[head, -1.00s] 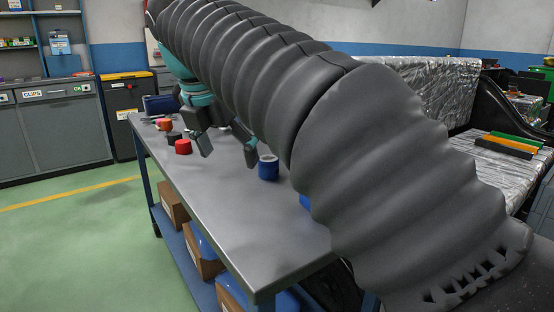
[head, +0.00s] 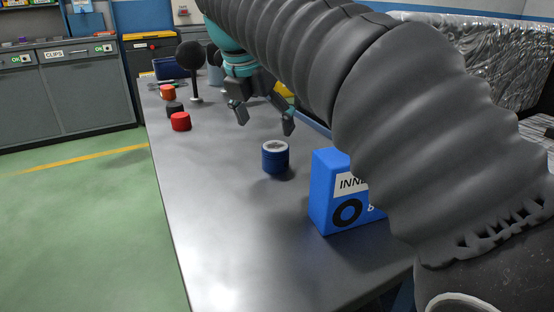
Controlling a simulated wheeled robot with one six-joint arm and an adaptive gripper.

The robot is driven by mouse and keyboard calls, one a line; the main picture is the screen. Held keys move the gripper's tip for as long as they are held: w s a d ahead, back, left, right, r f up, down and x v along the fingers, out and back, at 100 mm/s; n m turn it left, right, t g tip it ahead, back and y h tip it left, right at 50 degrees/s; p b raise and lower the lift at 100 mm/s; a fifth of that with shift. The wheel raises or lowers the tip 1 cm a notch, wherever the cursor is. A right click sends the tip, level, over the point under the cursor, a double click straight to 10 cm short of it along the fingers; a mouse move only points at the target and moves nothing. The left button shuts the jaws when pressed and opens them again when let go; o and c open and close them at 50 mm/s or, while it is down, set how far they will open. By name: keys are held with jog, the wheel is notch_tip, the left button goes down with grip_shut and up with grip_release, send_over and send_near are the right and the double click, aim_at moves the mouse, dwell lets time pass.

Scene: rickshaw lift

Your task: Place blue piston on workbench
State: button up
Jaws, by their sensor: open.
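The blue piston (head: 275,160) is a short blue cylinder with a light, ringed top. It stands upright on the grey metal workbench (head: 215,235), near the middle of its width. My gripper (head: 264,128) is open and empty. It shows beyond and above the piston, apart from it. My ribbed dark arm covers the upper right of the view and hides part of the bench's right side.
A blue box marked "INNE" (head: 335,190) stands right of the piston. A red cylinder (head: 180,121), a dark one (head: 174,108) and an orange-red one (head: 167,92) stand at the left edge. A dark round-headed stand (head: 193,70) is farther back. The near left bench is clear.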

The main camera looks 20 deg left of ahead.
aim_at(274, 147)
jog(key=b+x, duration=0.2)
jog(key=x, duration=0.7)
jog(key=shift+d, duration=0.1)
jog(key=shift+c, duration=0.2)
jog(key=c, duration=1.4)
